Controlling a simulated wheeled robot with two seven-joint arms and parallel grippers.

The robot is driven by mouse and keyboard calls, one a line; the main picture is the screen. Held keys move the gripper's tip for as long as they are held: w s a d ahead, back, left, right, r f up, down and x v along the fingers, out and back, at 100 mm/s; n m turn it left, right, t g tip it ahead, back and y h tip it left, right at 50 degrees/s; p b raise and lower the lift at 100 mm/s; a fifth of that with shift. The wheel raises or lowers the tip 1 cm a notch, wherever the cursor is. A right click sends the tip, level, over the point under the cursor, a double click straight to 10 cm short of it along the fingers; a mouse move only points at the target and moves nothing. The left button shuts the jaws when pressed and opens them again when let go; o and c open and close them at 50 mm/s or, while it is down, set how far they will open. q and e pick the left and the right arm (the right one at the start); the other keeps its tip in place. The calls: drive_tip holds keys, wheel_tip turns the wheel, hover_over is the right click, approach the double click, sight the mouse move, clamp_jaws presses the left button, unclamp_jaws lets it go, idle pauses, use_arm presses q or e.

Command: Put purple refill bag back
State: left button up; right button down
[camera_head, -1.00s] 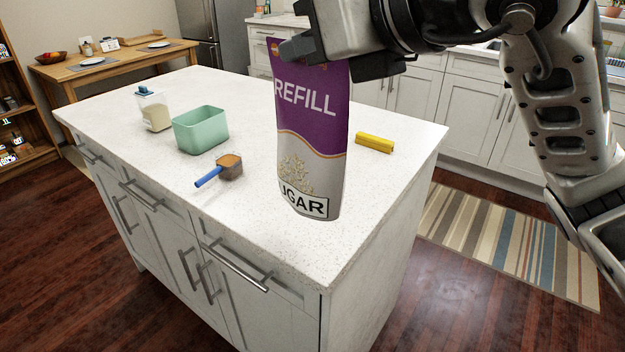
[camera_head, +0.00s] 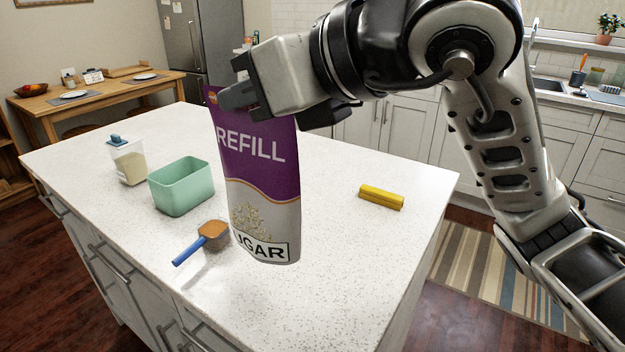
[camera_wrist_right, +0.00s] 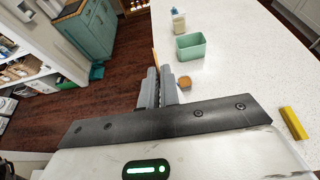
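The purple and white refill bag (camera_head: 262,180), printed REFILL and with a partly hidden word ending in UGAR, hangs upright below my right gripper (camera_head: 240,94) in the head view. The gripper is shut on its top edge. The bag appears over the white counter; I cannot tell whether its bottom touches the surface. In the right wrist view the fingers (camera_wrist_right: 160,88) are close together, and the bag is mostly hidden between and beneath them. My left gripper is not in view.
The white island counter (camera_head: 340,290) holds a green bin (camera_head: 182,190), a blue-lidded container (camera_head: 128,163), a blue-handled scoop (camera_head: 205,240) with brown contents and a yellow clip-like bar (camera_head: 381,198). Shelves (camera_wrist_right: 30,75) stand at left in the wrist view.

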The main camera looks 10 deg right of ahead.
use_arm(q)
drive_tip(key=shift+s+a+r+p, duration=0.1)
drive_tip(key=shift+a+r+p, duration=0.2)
drive_tip(key=shift+p, duration=0.7)
use_arm(e)
drive_tip(key=w+d+f, duration=0.8)
drive_tip(key=f, duration=0.3)
drive_tip(key=shift+f, duration=0.4)
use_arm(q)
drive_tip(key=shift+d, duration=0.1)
use_arm(e)
drive_tip(key=shift+f, duration=0.1)
drive_tip(key=c, duration=2)
unclamp_jaws()
drive_tip(key=shift+f, duration=0.15)
drive_tip(key=o, duration=0.4)
drive_tip(key=shift+c, duration=0.2)
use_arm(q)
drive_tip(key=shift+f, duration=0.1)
